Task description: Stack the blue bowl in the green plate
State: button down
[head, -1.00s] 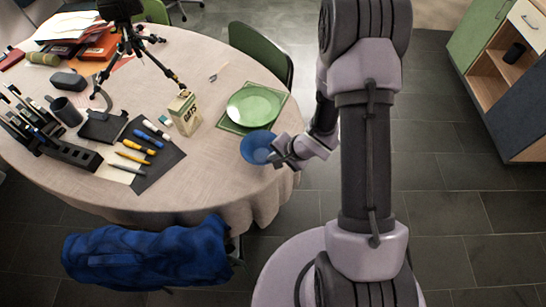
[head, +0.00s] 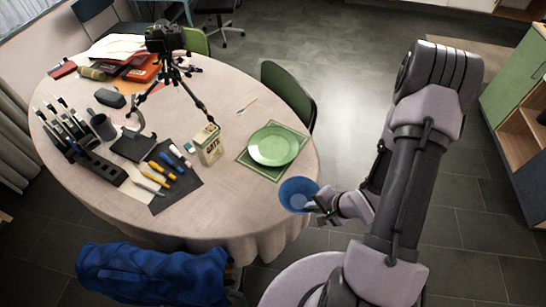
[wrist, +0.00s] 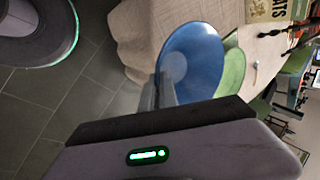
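The blue bowl (head: 294,191) is at the table's right edge, in front of the green plate in the head view. My gripper (head: 316,205) is shut on the bowl's near right rim and appears to hold it raised and tilted. In the wrist view the bowl (wrist: 196,58) is beyond the finger (wrist: 160,92), its inside showing and empty. The green plate (head: 273,145) lies empty on a green square mat (head: 246,159). In the wrist view the plate (wrist: 233,72) is partly hidden behind the bowl.
An oats carton (head: 209,147) stands left of the plate. Pens on a dark sheet (head: 184,186), a camera tripod (head: 172,70) and a black organizer (head: 95,165) are farther left. A green chair (head: 290,92) is behind the plate. A blue jacket (head: 150,272) hangs at the front.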

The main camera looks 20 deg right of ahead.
aim_at(274, 148)
jog(key=i+l+u, duration=0.15)
jog(key=l+u, duration=0.35)
jog(key=i+l+u, duration=0.1)
jog(key=l+u, duration=0.7)
jog(key=u, duration=0.15)
jog(key=k+l+u, duration=0.1)
jog(key=l+u, duration=0.4)
